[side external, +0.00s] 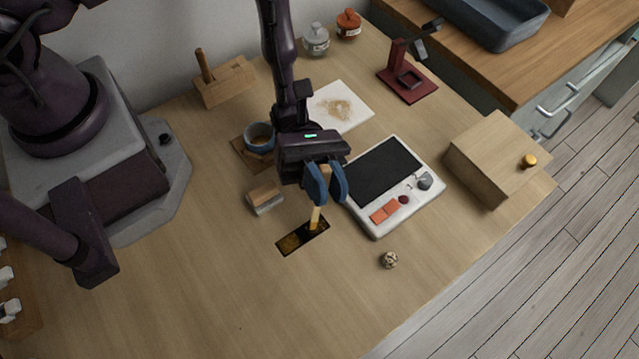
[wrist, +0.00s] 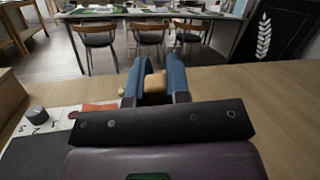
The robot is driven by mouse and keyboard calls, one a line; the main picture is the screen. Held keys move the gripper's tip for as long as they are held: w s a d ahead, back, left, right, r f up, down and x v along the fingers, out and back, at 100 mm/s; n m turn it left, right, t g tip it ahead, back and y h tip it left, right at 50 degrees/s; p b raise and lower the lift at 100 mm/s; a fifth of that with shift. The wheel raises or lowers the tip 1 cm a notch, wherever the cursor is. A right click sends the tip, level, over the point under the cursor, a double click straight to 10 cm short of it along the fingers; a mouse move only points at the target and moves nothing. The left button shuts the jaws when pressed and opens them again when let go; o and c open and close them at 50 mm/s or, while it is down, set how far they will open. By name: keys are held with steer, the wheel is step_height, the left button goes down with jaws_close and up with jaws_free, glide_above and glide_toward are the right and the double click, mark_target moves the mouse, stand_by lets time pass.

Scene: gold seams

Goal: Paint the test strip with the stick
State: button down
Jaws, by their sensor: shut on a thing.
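The test strip (side external: 302,237) is a dark rectangle with gold patches, lying flat on the wooden table. My gripper (side external: 326,187) is above its right end, with blue fingers shut on a light wooden stick (side external: 316,213). The stick points down and its gold-coloured lower end is at the strip's right part; I cannot tell for certain whether it touches. In the wrist view my gripper (wrist: 155,78) has its blue fingers around the stick, whose pale rounded end (wrist: 155,82) shows between them. The strip is not visible in the wrist view.
A white device with a dark panel (side external: 384,170) stands close on the right. A small block (side external: 264,198) and a blue-grey cup (side external: 259,139) are to the left. A small patterned ball (side external: 389,260) lies front right. The front table area is clear.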

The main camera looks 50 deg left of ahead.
steer(key=shift+s, duration=1.4)
steer(key=s, duration=0.3)
steer(key=shift+s+f, duration=0.15)
steer(key=shift+s, duration=0.25)
stand_by(1.0)
step_height(320, 180, up, 6)
stand_by(0.7)
steer(key=shift+w+r, duration=0.1)
steer(key=shift+r, duration=0.1)
step_height(320, 180, up, 3)
steer(key=shift+f, duration=0.1)
